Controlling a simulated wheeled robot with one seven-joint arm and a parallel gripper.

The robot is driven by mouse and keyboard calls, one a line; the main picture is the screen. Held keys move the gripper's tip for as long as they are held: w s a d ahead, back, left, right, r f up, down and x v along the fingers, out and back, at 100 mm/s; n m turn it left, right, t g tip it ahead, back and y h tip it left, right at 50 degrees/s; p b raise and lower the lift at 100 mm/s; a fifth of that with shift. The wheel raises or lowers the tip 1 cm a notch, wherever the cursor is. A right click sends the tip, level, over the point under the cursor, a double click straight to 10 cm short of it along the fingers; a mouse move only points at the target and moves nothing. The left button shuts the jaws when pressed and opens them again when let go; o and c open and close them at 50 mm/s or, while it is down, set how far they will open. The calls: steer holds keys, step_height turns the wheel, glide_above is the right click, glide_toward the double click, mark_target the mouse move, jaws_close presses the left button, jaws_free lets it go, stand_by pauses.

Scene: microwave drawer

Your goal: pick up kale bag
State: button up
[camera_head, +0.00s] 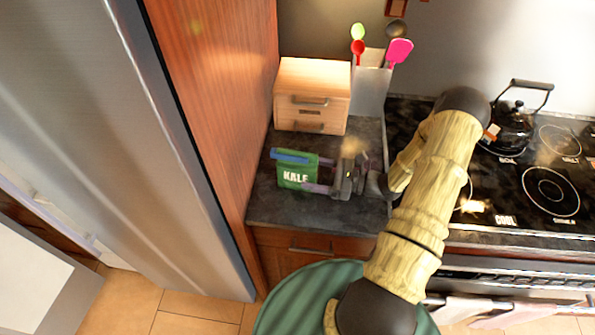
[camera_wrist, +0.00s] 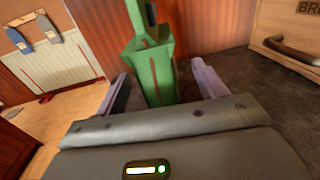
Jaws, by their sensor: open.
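The green kale bag (camera_head: 297,172), with white "KALE" lettering and a blue strip along its top, stands upright on the dark countertop (camera_head: 270,208). My gripper (camera_head: 312,176) reaches in from the right, with its purple fingers apart and one on each side of the bag's near end. In the wrist view the kale bag (camera_wrist: 150,68) stands between the fingertips of my gripper (camera_wrist: 163,80), with a gap to the right finger. The left finger is closer to it; I cannot tell whether it touches. The bag's lower part is hidden behind the gripper body there.
A wooden bread box (camera_head: 312,95) stands behind the bag, beside a utensil holder (camera_head: 371,90). A tall wooden panel (camera_head: 215,75) bounds the counter on the left. The stove (camera_head: 540,190) with a black kettle (camera_head: 511,130) lies right. Bare counter lies in front of the bag.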

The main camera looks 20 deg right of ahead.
mark_target(299, 152)
steer(key=x, duration=0.1)
steer(key=p+x, duration=0.2)
steer(key=x, duration=0.1)
steer(key=shift+s+r, duration=0.2)
steer(key=shift+r, duration=0.1)
steer(key=shift+w+a+f, duration=0.15)
steer(key=shift+w+a, duration=0.05)
steer(key=shift+a, duration=0.2)
steer(key=shift+c, duration=0.4)
steer(key=c, duration=1.3)
steer(key=shift+o, duration=0.2)
step_height(299, 152, up, 10)
steer(key=shift+r+b, duration=0.1)
steer(key=shift+b, duration=0.95)
